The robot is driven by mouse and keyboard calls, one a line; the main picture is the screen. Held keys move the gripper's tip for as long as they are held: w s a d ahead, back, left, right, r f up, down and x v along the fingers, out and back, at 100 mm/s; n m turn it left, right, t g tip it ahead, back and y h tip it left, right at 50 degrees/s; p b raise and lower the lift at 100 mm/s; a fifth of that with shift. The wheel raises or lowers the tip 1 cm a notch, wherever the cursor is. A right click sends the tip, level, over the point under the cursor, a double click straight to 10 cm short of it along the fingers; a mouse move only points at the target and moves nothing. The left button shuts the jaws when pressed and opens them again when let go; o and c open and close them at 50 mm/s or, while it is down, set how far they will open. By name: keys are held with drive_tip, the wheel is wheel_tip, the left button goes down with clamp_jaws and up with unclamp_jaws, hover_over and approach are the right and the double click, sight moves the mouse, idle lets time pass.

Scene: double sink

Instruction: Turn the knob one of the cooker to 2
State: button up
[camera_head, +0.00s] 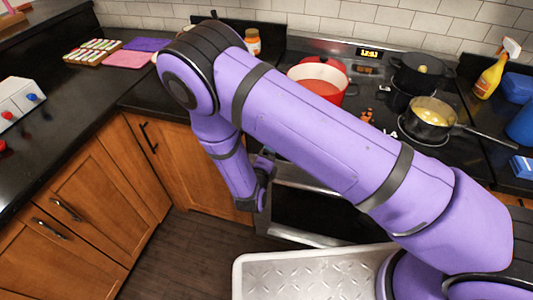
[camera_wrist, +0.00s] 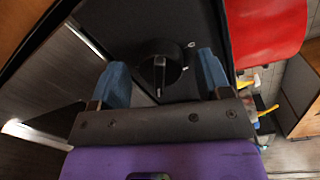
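In the wrist view a round black knob (camera_wrist: 160,68) with a raised grey bar sits on the dark front panel of the cooker (camera_head: 395,155). The bar points toward the bottom of the picture. Small pale marks lie to its right, too small to read. My gripper (camera_wrist: 162,78) is open, with one blue finger on each side of the knob. Gaps show between the fingers and the knob, and I see no contact. In the head view my arm covers the knobs and most of the cooker's front, and the gripper's fingers cannot be made out there.
A red pot (camera_head: 322,78), a black pot (camera_head: 420,75) and a pan (camera_head: 430,120) of yellow food stand on the cooker. A yellow spray bottle (camera_head: 490,75) stands at right. Wooden cabinets (camera_head: 85,205) flank the left. A white patterned surface (camera_head: 310,275) shows at the bottom.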

drive_tip(key=v, duration=1)
drive_tip(key=shift+s, duration=0.4)
drive_tip(key=shift+w+a+r, duration=0.1)
drive_tip(key=shift+r, duration=0.05)
